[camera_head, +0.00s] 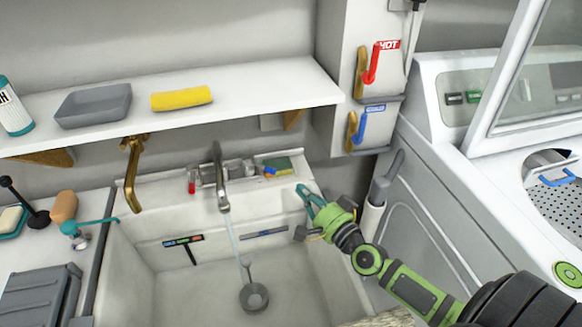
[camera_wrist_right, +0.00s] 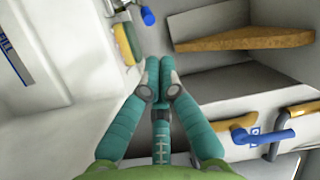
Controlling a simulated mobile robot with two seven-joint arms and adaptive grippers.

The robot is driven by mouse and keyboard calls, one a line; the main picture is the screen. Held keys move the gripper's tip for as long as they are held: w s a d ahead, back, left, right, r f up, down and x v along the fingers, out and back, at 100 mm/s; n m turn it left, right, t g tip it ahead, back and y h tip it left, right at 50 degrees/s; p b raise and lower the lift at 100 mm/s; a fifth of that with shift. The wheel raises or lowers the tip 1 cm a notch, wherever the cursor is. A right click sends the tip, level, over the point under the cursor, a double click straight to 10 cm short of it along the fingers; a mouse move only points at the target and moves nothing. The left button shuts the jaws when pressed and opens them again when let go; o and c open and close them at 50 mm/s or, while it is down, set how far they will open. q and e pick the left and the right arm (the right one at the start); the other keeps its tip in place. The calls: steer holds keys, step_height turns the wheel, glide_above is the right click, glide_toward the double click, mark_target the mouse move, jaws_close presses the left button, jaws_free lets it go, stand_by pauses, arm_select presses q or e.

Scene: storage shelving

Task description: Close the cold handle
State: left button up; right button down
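The sink faucet (camera_head: 220,180) has a small red handle (camera_head: 191,186) on its left and a small blue handle (camera_head: 270,171) on its right. A thin water stream runs from the spout into the sink. In the right wrist view the faucet's blue handle (camera_wrist_right: 148,16) is at the top. A blue lever (camera_head: 360,126) is mounted on the wall panel below a red lever marked HOT (camera_head: 372,64); the blue lever also shows in the right wrist view (camera_wrist_right: 268,138). My right gripper (camera_head: 306,197) is at the sink's right rim, fingertips together and empty, apart from both blue handles. My left gripper is out of view.
A green and yellow sponge (camera_head: 278,166) lies beside the faucet's blue handle. A shelf (camera_head: 240,92) overhangs the sink's back, with a wooden bracket (camera_wrist_right: 245,40) under it. The sink basin (camera_head: 205,280) holds a grey drain piece. A white machine (camera_head: 430,190) stands at right.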

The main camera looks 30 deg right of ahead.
steer(key=w+d, duration=0.1)
steer(key=w, duration=0.2)
steer(key=w+d+m+h, duration=0.1)
steer(key=w, duration=0.3)
steer(key=w+d+r+m+h, duration=0.1)
steer(key=w, duration=0.3)
steer(key=shift+d+t, duration=0.3)
steer(key=a, duration=0.1)
steer(key=s+a, duration=0.1)
steer(key=a+f, duration=0.1)
steer(key=shift+s+a+p, duration=0.25)
steer(key=shift+a+p, duration=0.1)
steer(key=shift+m, duration=0.3)
